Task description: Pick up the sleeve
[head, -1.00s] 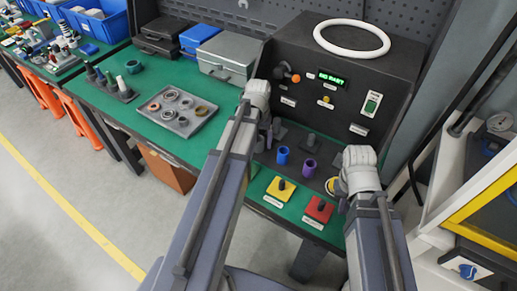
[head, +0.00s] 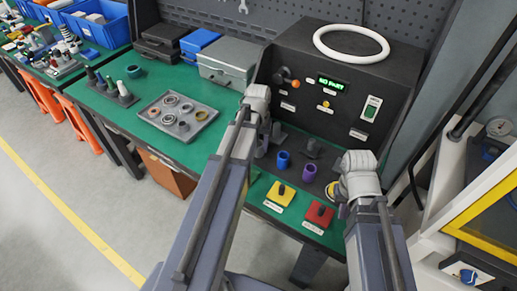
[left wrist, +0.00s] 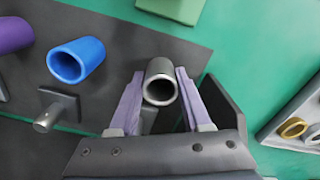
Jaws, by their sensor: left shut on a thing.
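A grey metal sleeve (left wrist: 160,82) stands between the fingers of my left gripper (left wrist: 157,98) in the left wrist view; its open end faces the camera. The two purple fingers are shut on its sides. In the head view my left gripper (head: 262,148) is over the dark mat, and its wrist hides most of the sleeve. A blue sleeve (head: 283,159) and a purple sleeve (head: 309,171) stand to its right; the blue one (left wrist: 77,60) also shows in the left wrist view. My right gripper (head: 337,190) is mostly hidden by its wrist, so its jaws cannot be made out.
A black test box (head: 290,62) with a lit display stands behind, a white ring (head: 351,41) on top. A peg stand (left wrist: 54,108) is near the blue sleeve. Yellow (head: 279,195) and red (head: 318,215) pads lie in front. A parts tray (head: 198,125) is left.

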